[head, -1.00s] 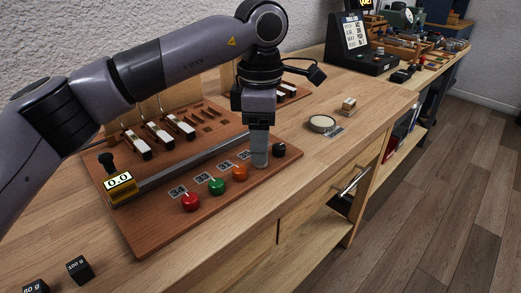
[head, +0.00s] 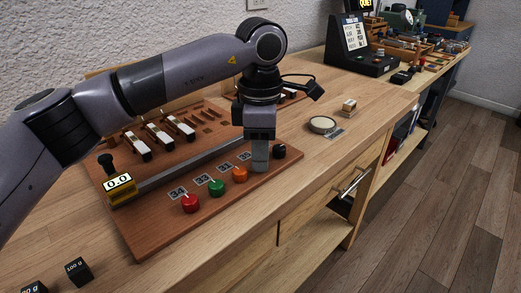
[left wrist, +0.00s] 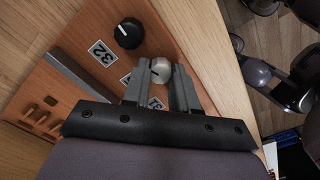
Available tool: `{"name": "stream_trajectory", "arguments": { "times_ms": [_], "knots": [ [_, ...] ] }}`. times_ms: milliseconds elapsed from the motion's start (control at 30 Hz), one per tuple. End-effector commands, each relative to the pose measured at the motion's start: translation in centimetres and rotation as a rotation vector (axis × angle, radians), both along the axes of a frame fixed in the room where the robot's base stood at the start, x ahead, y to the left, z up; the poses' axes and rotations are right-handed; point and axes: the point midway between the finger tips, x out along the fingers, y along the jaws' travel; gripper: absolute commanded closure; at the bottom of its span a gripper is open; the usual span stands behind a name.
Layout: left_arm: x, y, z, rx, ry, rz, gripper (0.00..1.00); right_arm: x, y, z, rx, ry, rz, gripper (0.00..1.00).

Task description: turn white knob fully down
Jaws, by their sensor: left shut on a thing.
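The white knob (left wrist: 160,66) shows in the left wrist view between my left gripper's fingertips (left wrist: 161,72), with a dark pointer mark on its face. My left gripper (head: 260,167) points down at the board and is shut on the knob. In the head view the fingers hide the knob, in the row between the orange knob (head: 240,174) and the black knob (head: 279,151). The black knob shows beside the fingers in the left wrist view (left wrist: 128,33). My right gripper is in neither view.
The wooden board (head: 150,235) also carries a red knob (head: 191,203), a green knob (head: 217,188), number tags, a metal rail and a yellow display (head: 118,187) reading 0.0. Dark weights (head: 77,271) lie front left.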

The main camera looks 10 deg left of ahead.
Motion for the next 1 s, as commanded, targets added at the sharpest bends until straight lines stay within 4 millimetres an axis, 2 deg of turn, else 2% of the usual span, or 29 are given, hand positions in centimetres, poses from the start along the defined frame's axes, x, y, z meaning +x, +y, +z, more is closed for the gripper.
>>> {"name": "stream_trajectory", "arguments": {
  "times_ms": [267, 1000],
  "knots": [
    [0.0, 0.0, 0.2, 0.001, 0.001, 0.143, 1.00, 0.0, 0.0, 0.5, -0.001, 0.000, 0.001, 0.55],
    [0.0, 0.0, 0.2, -0.002, -0.001, 0.829, 1.00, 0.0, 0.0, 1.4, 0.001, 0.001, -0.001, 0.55]
  ]
}}
